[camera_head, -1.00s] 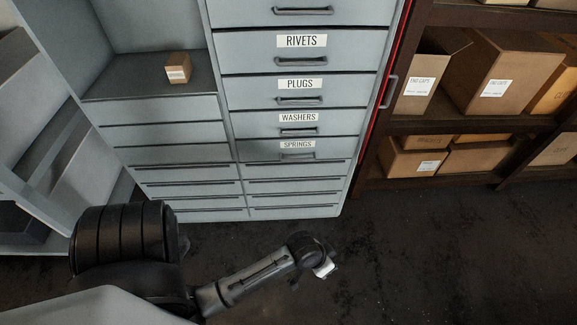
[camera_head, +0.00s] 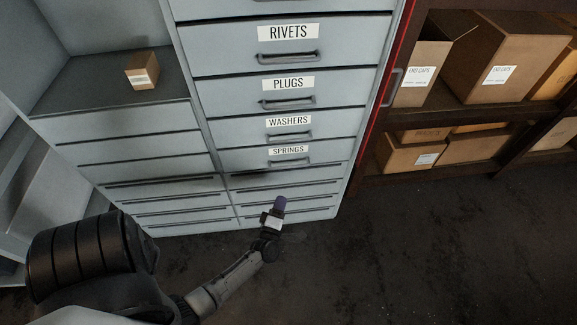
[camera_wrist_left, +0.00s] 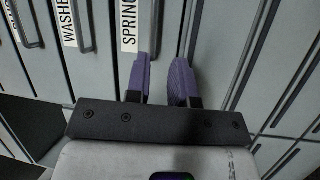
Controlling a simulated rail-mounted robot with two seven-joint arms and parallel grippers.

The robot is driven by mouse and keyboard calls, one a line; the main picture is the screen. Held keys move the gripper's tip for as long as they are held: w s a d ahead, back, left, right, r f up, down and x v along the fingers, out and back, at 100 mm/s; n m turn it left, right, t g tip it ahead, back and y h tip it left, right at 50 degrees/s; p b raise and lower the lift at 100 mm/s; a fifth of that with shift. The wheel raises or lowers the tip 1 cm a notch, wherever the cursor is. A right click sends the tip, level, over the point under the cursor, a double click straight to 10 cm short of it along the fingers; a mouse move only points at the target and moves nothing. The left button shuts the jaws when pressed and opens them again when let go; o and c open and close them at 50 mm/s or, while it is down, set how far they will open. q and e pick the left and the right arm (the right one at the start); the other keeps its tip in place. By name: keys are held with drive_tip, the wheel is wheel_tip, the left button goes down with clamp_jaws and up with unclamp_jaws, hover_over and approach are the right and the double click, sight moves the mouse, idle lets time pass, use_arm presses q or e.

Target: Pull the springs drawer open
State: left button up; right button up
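The springs drawer (camera_head: 240,158) is a grey drawer front with a white SPRINGS label and a bar handle (camera_head: 290,162), below the washers drawer. It looks shut, flush with the cabinet. In the left wrist view its label (camera_wrist_left: 129,25) stands sideways, and the handle (camera_wrist_left: 156,28) runs just ahead of the fingertips. My left gripper (camera_head: 280,203) is in front of the cabinet, below the springs handle in the head view. Its purple fingers (camera_wrist_left: 162,72) are apart with nothing seen between them, and appear short of the handle. My right gripper is not in view.
The washers drawer (camera_head: 240,130), plugs drawer (camera_head: 225,95) and rivets drawer (camera_head: 215,65) are shut above. A small box (camera_head: 142,71) sits on the left shelf. Cardboard boxes (camera_head: 500,65) fill the dark rack at right. The floor (camera_head: 420,250) in front is clear.

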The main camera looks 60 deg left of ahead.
sight(290, 166)
use_arm(q)
drive_tip(key=shift+n+y, duration=0.3)
drive_tip(key=shift+n, duration=0.2)
drive_tip(key=b+x, duration=0.1)
drive_tip(key=x, duration=0.3)
drive_tip(key=b+x, duration=0.1)
drive_tip(key=x, duration=0.4)
drive_tip(key=b+x, duration=0.1)
drive_tip(key=x, duration=0.4)
drive_tip(key=shift+s+a+r, duration=0.1)
drive_tip(key=shift+s+r, duration=0.05)
drive_tip(key=shift+r, duration=0.2)
drive_tip(key=shift+c, duration=0.6)
clamp_jaws()
